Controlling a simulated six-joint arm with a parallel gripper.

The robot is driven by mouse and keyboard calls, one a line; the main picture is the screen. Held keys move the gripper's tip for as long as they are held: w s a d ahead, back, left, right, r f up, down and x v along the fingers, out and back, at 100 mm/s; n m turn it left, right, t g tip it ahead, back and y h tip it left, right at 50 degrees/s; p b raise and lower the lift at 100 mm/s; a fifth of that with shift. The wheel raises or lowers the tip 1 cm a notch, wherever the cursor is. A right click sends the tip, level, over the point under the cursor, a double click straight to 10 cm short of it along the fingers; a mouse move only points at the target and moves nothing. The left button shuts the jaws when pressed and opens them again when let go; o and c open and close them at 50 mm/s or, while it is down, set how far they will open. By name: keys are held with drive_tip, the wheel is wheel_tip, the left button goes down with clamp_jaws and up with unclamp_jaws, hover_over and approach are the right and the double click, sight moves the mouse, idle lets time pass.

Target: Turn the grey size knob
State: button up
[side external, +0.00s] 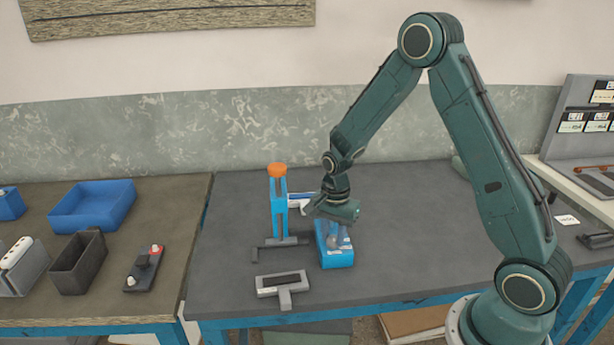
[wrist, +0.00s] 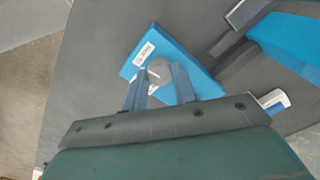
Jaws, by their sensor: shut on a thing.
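The grey size knob (wrist: 160,71) is round and sits on a blue box with a white label (wrist: 146,48). My gripper (wrist: 160,80) is shut on the knob, with one finger on each side of it in the wrist view. In the side view my gripper (side external: 338,238) points down over the blue box (side external: 337,260), and the fingers mostly hide the knob there. The box stands on the dark grey table.
A blue post with an orange top (side external: 277,171) stands close to the left of my gripper, on a dark base. A grey T-shaped piece (side external: 284,291) lies in front. A blue bin (side external: 92,206) and a dark bin (side external: 78,263) stand on the left table.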

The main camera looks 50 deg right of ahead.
sight(333, 238)
drive_tip(key=n, duration=1)
idle(0.5)
drive_tip(key=o, duration=1)
drive_tip(key=shift+c, duration=0.2)
drive_tip(key=shift+r, duration=0.1)
wheel_tip(333, 238, up, 14)
